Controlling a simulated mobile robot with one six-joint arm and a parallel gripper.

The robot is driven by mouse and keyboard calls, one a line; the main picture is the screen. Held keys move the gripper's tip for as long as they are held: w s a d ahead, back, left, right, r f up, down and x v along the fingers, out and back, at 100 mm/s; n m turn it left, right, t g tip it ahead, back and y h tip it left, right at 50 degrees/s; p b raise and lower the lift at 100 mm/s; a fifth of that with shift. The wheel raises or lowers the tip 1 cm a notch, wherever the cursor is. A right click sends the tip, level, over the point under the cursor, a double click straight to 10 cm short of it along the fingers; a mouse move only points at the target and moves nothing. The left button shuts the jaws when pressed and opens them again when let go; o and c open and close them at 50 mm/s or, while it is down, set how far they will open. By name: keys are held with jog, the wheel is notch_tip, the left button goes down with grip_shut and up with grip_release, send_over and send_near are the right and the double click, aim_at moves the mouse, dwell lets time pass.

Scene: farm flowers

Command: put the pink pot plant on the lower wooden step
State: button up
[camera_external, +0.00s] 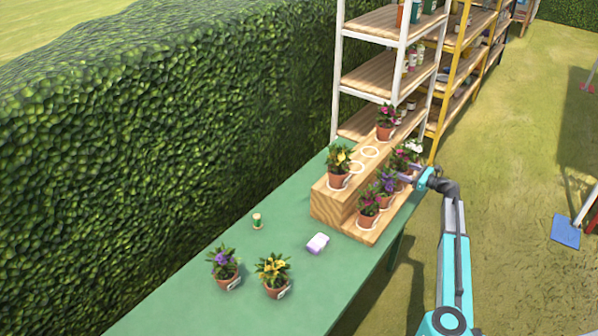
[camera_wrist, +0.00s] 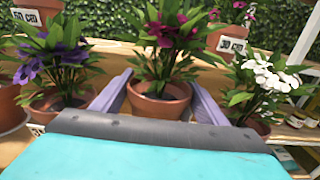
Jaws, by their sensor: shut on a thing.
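The pink pot plant (camera_wrist: 160,103), a terracotta pot with pink-magenta flowers and green leaves, is between the two fingers of my gripper (camera_wrist: 157,88) in the wrist view. The fingers are shut on the pot from both sides. In the outside view, my gripper (camera_external: 406,174) reaches in from the right to the far end of the lower wooden step (camera_external: 353,234). The held plant (camera_external: 400,160) is there between the purple and white plants. Its base is hidden, so I cannot tell whether it touches the step.
A purple plant (camera_wrist: 62,75) stands close left and a white plant (camera_wrist: 268,80) close right. A magenta plant (camera_external: 367,203) stands at the step's near end. The upper step (camera_external: 333,203) bears a yellow plant (camera_external: 339,165) and another pink plant (camera_external: 386,122).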

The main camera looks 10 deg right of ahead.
dwell(0.4)
jog(key=shift+f, duration=1.65)
jog(key=shift+f+b, duration=0.2)
jog(key=shift+b, duration=0.1)
jog(key=o, duration=1.5)
jog(key=shift+o, duration=0.2)
jog(key=shift+r, duration=0.15)
jog(key=v, duration=1.2)
